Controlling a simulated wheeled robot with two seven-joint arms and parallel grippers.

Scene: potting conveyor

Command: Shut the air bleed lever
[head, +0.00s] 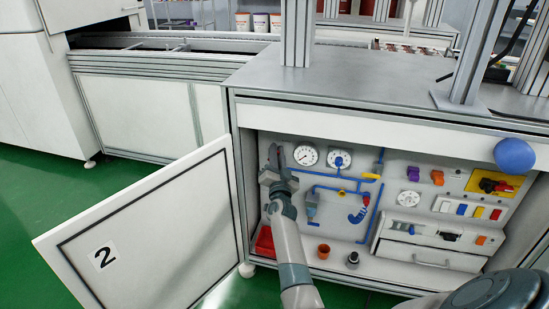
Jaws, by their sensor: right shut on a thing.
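My right gripper (274,160) is inside the open cabinet, at the left end of the back panel (395,170). Its fingers are shut at the left end of the blue air pipes (318,174). What they hold is mostly hidden by the fingers; by its place it appears to be the air bleed lever, but its shape and angle cannot be made out. Two round gauges (306,155) sit just right of the gripper. Small yellow handles (343,193) show on the pipes further right. My left gripper is not in view.
The cabinet door (150,235), marked 2, stands open to the left. A red bin (265,242), an orange cup (323,251) and a dark fitting (352,259) are on the cabinet floor. Switches and a red knob on yellow (494,186) are at right.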

